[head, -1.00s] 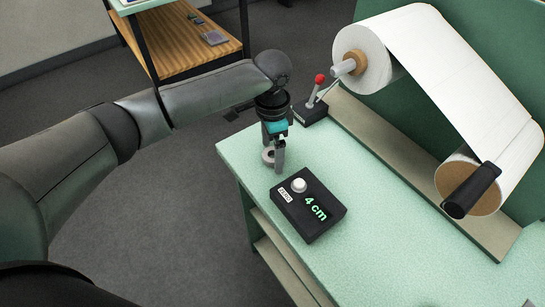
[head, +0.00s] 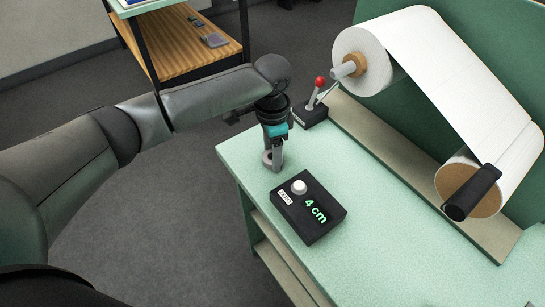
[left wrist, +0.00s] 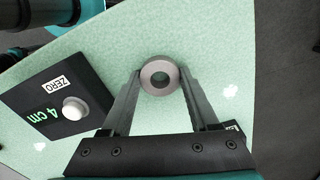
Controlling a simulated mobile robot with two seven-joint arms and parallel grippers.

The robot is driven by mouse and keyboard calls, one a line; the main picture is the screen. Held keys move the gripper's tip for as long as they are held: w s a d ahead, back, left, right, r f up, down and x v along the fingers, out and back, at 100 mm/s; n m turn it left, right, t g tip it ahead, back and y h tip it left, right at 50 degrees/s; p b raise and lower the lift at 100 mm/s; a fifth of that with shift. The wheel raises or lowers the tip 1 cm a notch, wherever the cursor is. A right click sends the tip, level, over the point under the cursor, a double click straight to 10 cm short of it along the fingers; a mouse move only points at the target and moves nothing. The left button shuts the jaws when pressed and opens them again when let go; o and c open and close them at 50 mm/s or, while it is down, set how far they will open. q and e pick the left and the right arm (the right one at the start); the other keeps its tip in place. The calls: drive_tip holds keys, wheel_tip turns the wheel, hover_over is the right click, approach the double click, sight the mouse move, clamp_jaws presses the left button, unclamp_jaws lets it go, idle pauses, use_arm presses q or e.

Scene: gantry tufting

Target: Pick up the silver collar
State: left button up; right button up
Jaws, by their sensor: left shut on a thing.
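The silver collar (left wrist: 145,79) is a short grey metal ring with a round hole, between the fingertips of my left gripper (left wrist: 160,82) in the left wrist view. In the head view the collar (head: 267,158) shows only in part behind the fingers. My left gripper (head: 273,160) points down at the green table's near left corner and is shut on the collar. I cannot tell whether the collar still touches the table top.
A black box (head: 308,208) reading "4 cm", with a white knob, lies in front of the gripper. A red-knobbed lever (head: 318,88) stands behind it. A large white paper roll (head: 372,58) hangs at the back right. The green table's (head: 370,225) front middle is clear.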

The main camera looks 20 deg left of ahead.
use_arm(q)
drive_tip(key=shift+c, duration=1)
